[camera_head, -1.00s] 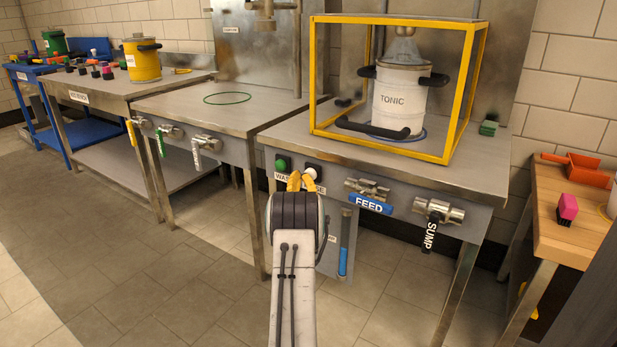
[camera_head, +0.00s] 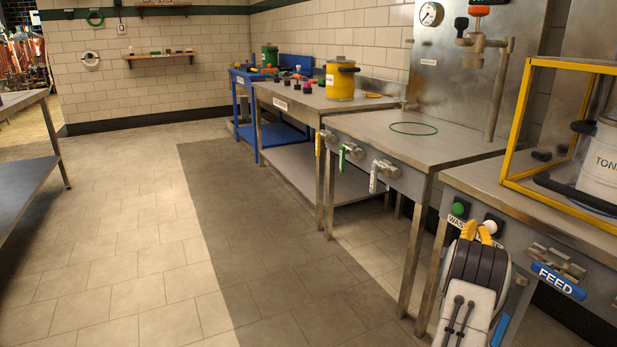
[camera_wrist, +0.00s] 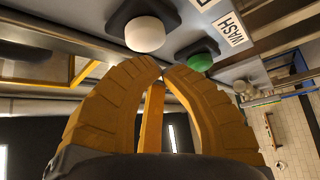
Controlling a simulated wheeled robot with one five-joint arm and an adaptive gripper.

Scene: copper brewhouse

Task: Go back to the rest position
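My gripper (camera_head: 478,230) has yellow fingers and is in front of the right bench's front panel in the head view. In the wrist view the fingers (camera_wrist: 163,70) curve in and their tips come together with nothing visible between them, so it looks shut. A white button (camera_wrist: 145,33) and a green button (camera_wrist: 200,62) are just beyond the fingertips. In the head view the green button (camera_head: 458,209) and the white button (camera_head: 491,226) sit on the panel. I cannot tell if the fingers touch the panel.
The right bench carries a yellow frame (camera_head: 525,125) around a white TONIC canister (camera_head: 602,165). A blue FEED handle (camera_head: 558,281) is on its front. A steel bench (camera_head: 425,150) with a green ring (camera_head: 413,128) adjoins it. Tiled floor (camera_head: 120,250) is clear at left; another table (camera_head: 25,185) stands far left.

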